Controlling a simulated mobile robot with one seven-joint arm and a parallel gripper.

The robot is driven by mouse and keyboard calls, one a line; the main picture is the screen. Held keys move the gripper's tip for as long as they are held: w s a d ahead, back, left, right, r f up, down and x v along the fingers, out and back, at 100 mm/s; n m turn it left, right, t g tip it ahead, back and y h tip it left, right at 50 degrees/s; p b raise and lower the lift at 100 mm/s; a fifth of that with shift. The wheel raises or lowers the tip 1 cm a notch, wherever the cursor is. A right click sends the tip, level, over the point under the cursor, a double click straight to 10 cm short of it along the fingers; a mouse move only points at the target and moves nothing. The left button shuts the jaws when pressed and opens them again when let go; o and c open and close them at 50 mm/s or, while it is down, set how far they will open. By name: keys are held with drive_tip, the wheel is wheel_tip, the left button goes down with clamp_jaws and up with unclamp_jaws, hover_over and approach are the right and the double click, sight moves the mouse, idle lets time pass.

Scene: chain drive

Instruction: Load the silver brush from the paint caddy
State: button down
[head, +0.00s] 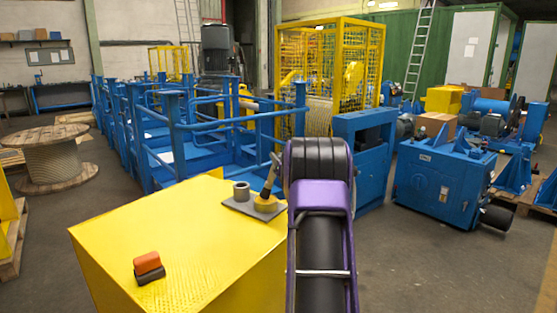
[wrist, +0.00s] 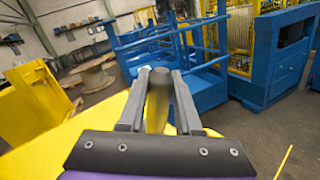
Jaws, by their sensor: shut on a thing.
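The paint caddy, a grey plate (head: 232,205), lies on the yellow block (head: 150,225). A grey cup (head: 241,191) stands on it beside a round yellow pot (head: 266,203). A slim, slanted brush-like shape (head: 269,183) rises from the pot. In the wrist view my gripper (wrist: 159,76) is shut on a blurred olive-yellow upright piece (wrist: 157,105), which looks like part of the brush. Its silver colour is not clear. My purple and black arm hides the gripper's far side in the head view.
An orange and black block (head: 148,266) lies near the yellow block's front left. Blue railings (head: 225,125) and a yellow cage (head: 350,70) stand behind. A blue machine (head: 445,180) is at the right. The yellow top between the orange block and the caddy is clear.

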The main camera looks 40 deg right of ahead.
drive_tip(key=shift+f+b, duration=0.6)
drive_tip(key=shift+b, duration=0.2)
idle(2.1)
drive_tip(key=shift+r, duration=0.15)
drive_tip(key=shift+r+p, duration=0.4)
drive_tip(key=shift+r, duration=3.25)
